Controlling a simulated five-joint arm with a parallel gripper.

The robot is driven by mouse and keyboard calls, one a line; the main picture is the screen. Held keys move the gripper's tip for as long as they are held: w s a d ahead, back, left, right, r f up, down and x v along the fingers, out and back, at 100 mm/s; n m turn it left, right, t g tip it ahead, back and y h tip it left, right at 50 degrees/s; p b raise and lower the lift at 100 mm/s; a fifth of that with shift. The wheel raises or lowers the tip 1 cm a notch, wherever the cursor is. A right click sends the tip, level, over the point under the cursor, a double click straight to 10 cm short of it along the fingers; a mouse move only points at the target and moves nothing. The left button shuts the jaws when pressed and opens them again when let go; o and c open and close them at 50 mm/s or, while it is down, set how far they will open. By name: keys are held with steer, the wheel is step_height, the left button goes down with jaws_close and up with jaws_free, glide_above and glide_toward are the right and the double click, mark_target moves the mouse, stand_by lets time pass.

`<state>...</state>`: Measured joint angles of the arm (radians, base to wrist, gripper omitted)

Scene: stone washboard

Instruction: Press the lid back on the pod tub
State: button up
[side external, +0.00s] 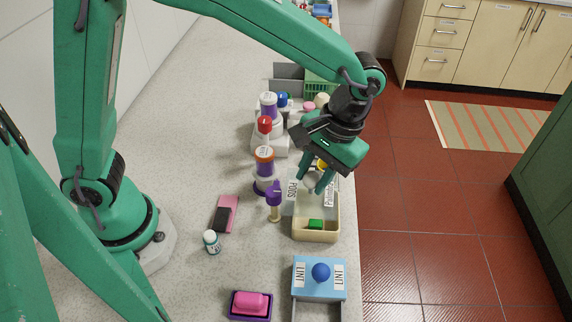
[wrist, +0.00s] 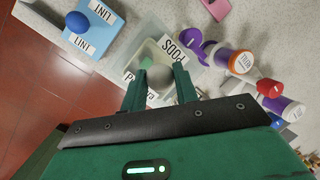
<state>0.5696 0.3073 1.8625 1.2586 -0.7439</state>
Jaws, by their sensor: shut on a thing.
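The cream pod tub (side external: 315,237) stands near the counter's right edge in the side view, with a green pod (side external: 315,225) visible inside. My gripper (side external: 312,188) is above its far part, fingers pointing down. The gripper (wrist: 159,78) is shut on the round pale knob (wrist: 159,74) of the lid. Whether the lid touches the rim cannot be told.
A blue LINT box (side external: 301,265) stands nearer than the tub. A purple-topped tool (side external: 274,196) and an orange-topped jar (side external: 264,165) stand close on the left. A small bottle (side external: 211,242) is farther left. The counter's right edge drops to a red floor (side external: 430,225).

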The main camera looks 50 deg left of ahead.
steer(key=shift+w+a, duration=0.15)
steer(key=shift+w, duration=1.2)
steer(key=shift+f, duration=0.15)
steer(key=shift+f, duration=3)
steer(key=shift+f, duration=0.2)
steer(key=o, duration=1.5)
steer(key=shift+o, duration=0.2)
steer(key=shift+r, duration=0.2)
steer(key=shift+r, duration=3.3)
